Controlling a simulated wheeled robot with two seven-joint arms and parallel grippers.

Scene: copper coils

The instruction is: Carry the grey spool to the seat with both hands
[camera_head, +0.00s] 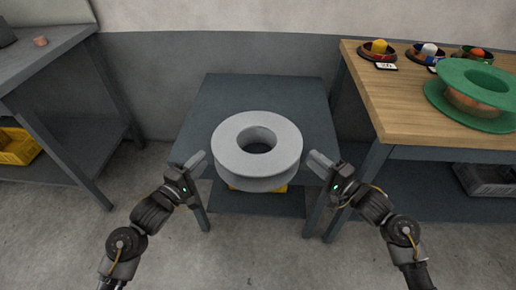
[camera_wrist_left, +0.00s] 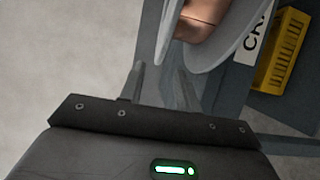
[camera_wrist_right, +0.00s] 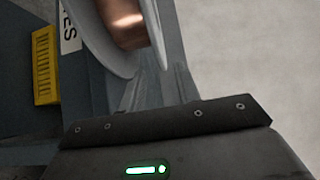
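The grey spool (camera_head: 230,160) is upright on its axis, its round hole facing up, over the front part of the low grey table (camera_head: 225,95). Its underside is hidden, so contact with the table cannot be told. Copper winding (camera_wrist_left: 201,18) shows between its flanges in both wrist views. My left gripper (camera_head: 200,163) is at the spool's left side, fingers apart, a flange edge close to them. My right gripper (camera_head: 316,162) mirrors it at the right side, fingers apart near a flange edge (camera_wrist_right: 156,40). Neither clearly touches. I cannot make out a distinct seat.
A wooden bench (camera_head: 385,100) at right holds a green spool (camera_head: 490,84) and several small bowls. A grey bench (camera_head: 40,58) stands at left. A yellow crate (camera_wrist_left: 281,52) is below the spool. The floor in front is clear.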

